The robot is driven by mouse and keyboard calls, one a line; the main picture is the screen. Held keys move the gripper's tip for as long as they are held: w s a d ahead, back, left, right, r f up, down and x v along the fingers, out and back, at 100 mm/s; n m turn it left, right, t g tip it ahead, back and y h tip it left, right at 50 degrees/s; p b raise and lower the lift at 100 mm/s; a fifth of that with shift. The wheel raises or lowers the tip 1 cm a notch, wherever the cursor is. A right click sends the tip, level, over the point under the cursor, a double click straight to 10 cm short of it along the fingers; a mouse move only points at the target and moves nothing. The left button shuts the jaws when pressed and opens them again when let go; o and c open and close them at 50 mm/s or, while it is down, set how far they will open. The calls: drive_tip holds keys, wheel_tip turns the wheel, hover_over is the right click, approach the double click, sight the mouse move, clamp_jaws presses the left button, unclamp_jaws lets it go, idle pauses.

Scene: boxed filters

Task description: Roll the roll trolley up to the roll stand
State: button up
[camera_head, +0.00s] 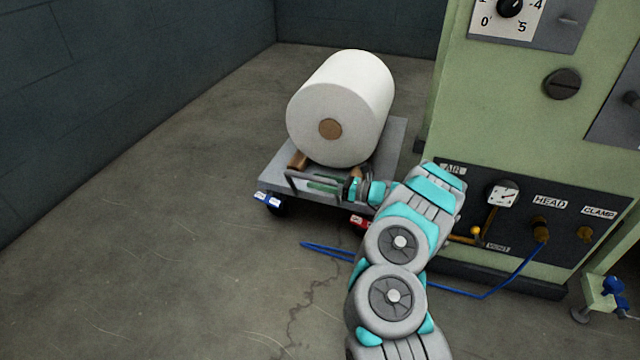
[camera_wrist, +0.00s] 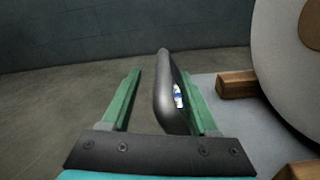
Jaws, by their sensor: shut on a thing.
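The roll trolley (camera_head: 390,140) is a low grey platform on dark casters, left of the green machine. A large white roll (camera_head: 350,100) with a brown core lies on it between wooden chocks (camera_head: 298,160). A dark bar handle (camera_head: 291,183) stands at its near edge. My gripper (camera_head: 322,184) is shut on this handle. In the wrist view, the handle (camera_wrist: 162,95) stands between my green fingers (camera_wrist: 162,75), with the trolley deck (camera_wrist: 215,100) and roll (camera_wrist: 285,60) to the right. I cannot pick out a roll stand for sure.
The green machine (camera_head: 540,100) stands close on the right, with a dark panel of gauge and fittings. A blue hose (camera_head: 480,297) lies on the floor near the trolley and machine base. Dark walls (camera_head: 130,70) bound the left and back. Floor on the left is clear.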

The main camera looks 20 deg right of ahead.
wheel_tip(320, 180, up, 4)
drive_tip(key=shift+a+f+p, duration=0.1)
drive_tip(key=shift+p, duration=0.2)
drive_tip(key=s+a+r+p, duration=0.1)
drive_tip(key=s, duration=1.5)
drive_tip(key=shift+a, duration=0.4)
drive_tip(key=shift+r, duration=0.1)
